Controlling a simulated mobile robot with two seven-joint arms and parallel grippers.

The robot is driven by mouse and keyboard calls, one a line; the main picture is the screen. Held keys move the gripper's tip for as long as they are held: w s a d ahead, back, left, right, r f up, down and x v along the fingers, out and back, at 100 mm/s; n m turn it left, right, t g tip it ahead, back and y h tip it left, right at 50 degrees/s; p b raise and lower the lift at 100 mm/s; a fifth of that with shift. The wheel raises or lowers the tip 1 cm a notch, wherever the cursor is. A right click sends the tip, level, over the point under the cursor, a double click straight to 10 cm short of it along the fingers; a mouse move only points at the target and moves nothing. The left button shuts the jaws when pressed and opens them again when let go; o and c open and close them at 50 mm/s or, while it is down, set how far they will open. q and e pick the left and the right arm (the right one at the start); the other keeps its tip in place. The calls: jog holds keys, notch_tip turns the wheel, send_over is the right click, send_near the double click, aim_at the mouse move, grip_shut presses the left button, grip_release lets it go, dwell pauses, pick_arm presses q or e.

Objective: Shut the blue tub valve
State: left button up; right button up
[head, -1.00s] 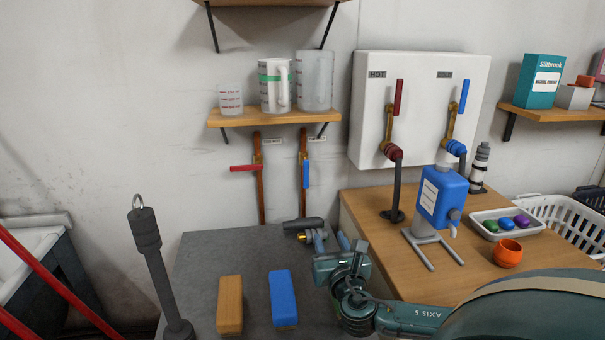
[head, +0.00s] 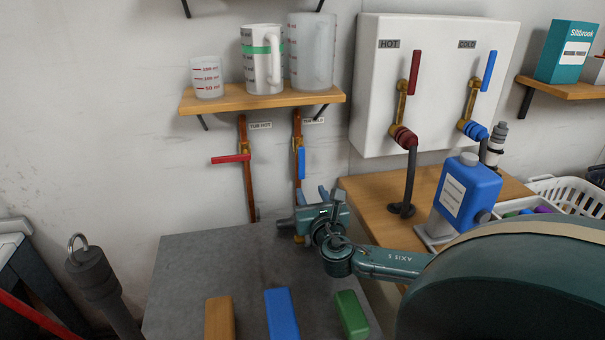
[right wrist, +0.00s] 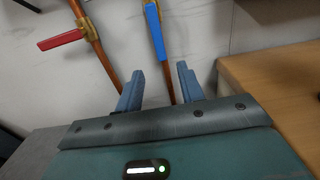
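The blue tub valve handle (head: 301,163) hangs on the right-hand copper pipe (head: 297,129) below the shelf. Its lever points down, lying along the pipe. It also shows in the right wrist view (right wrist: 155,36), above and beyond the fingers. My right gripper (head: 328,192) is below and a little right of the handle, apart from it. In the right wrist view the two blue-grey fingers (right wrist: 160,84) are spread with nothing between them. The pipe passes behind the gap. My left gripper is not in view.
A red lever (head: 231,159) sits crosswise on the left pipe. The shelf (head: 262,97) with measuring cups is above. Orange, blue and green blocks lie on the grey top (head: 200,270). A white panel (head: 370,60) with two valves and a blue jug (head: 468,190) are to the right.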

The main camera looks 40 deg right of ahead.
aim_at(302, 173)
jog(key=x, duration=0.9)
jog(key=shift+w+d+f, duration=0.1)
jog(key=shift+w+d, duration=0.05)
jog(key=shift+w, duration=0.2)
grip_shut()
